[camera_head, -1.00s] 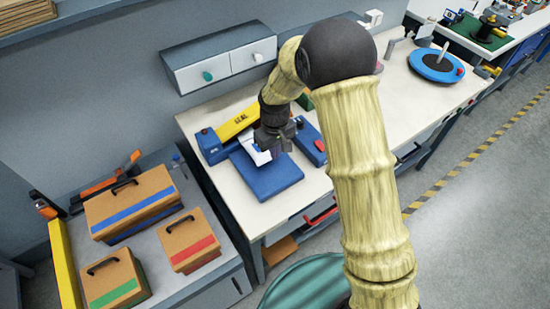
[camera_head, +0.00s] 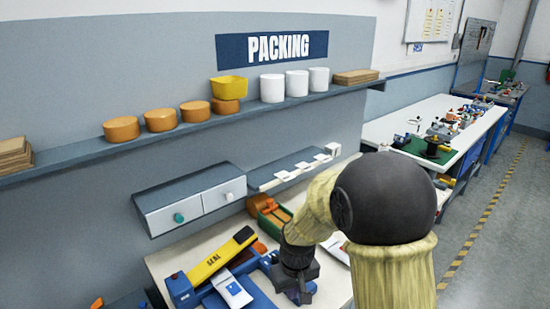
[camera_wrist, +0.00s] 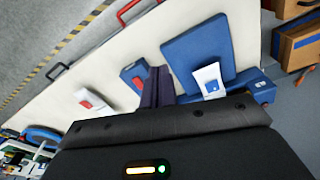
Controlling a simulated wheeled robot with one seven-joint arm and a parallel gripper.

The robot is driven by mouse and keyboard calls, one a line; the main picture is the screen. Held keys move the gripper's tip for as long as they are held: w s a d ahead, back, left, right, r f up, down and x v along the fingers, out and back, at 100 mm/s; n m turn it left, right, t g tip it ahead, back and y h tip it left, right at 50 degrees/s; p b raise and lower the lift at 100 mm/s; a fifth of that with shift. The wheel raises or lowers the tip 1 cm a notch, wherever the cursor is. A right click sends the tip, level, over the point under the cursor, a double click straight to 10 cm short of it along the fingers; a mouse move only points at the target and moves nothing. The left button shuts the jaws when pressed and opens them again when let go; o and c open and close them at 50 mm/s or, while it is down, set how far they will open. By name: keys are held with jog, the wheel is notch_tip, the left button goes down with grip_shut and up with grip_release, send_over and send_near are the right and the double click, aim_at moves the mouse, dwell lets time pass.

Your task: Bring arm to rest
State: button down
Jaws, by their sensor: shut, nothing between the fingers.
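My gripper (camera_head: 300,291) hangs over the white bench (camera_head: 335,285), to the right of the blue pad (camera_head: 262,300) in the head view. In the wrist view its dark fingers (camera_wrist: 157,85) are together with nothing between them. A white packet with a blue mark (camera_head: 232,289) lies on the blue pad; the wrist view shows this packet (camera_wrist: 209,80) at the pad's edge, apart from my fingers. My arm bends down to the gripper from a dark round joint and hides part of the bench.
A blue and yellow sealer (camera_head: 215,264) stands left of my gripper. A green tray (camera_head: 273,217) is behind it. A packet with a red mark (camera_wrist: 89,98) lies on the bench.

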jog(key=s+d+r+m+t, duration=0.1)
jog(key=s+d+r+m, duration=0.3)
jog(key=s+d, duration=0.7)
jog(key=shift+s+r+m, duration=0.25)
jog(key=shift+r+m, duration=0.05)
jog(key=shift+r, duration=0.1)
dwell(0.7)
jog(key=c, duration=2.2)
grip_release()
